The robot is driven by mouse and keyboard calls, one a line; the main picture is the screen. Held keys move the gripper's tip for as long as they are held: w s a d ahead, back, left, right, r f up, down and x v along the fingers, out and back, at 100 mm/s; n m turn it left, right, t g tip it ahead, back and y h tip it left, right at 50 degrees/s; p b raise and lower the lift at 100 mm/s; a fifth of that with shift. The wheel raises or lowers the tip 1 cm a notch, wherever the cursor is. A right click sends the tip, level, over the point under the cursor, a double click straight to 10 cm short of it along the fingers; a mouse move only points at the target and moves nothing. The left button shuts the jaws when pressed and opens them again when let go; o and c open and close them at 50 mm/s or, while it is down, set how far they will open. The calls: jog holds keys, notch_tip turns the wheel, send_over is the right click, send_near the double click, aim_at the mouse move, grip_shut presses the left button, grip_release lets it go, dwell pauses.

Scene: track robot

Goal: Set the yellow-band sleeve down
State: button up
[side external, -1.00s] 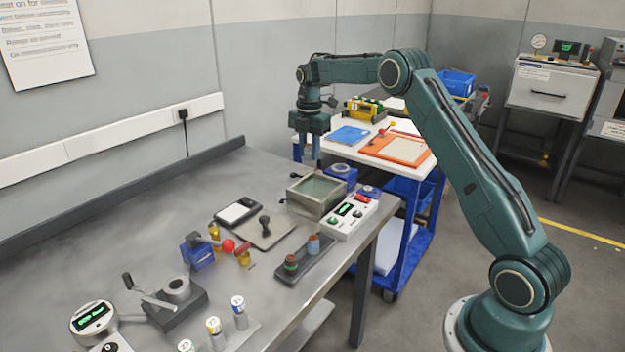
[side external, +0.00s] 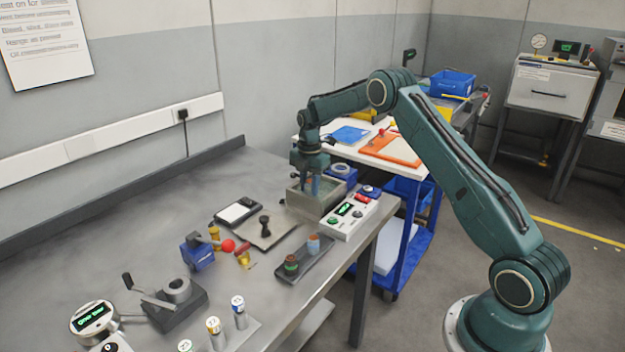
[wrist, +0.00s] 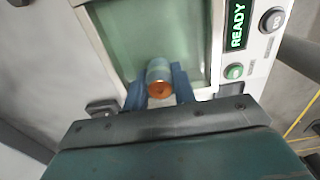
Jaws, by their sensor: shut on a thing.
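My gripper (side external: 308,193) points down at the open metal bath (side external: 328,213), its blue fingers over or within the rim. In the wrist view my gripper (wrist: 158,92) is shut on a small grey-blue sleeve (wrist: 159,72) with a copper-orange end. I cannot make out a yellow band on it. The greenish bath (wrist: 205,91) lies behind the sleeve in that view. I cannot tell whether the sleeve touches the liquid or the bath floor.
A white control box (side external: 348,217) stands right against the bath; its display reads READY in the wrist view. A beige mat (side external: 262,236) with a black-handled tool lies to the left. The bench's back left is clear.

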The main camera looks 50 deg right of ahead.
aim_at(310, 194)
jog(key=shift+f, duration=1.7)
jog(key=shift+f, duration=0.2)
jog(key=o, duration=1)
jog(key=shift+o, duration=0.2)
jog(key=shift+r, duration=0.15)
jog(key=r, duration=1.3)
jog(key=shift+w+r, duration=0.1)
jog(key=shift+w, duration=0.1)
jog(key=shift+a+r, duration=0.1)
jog(key=shift+r, duration=0.1)
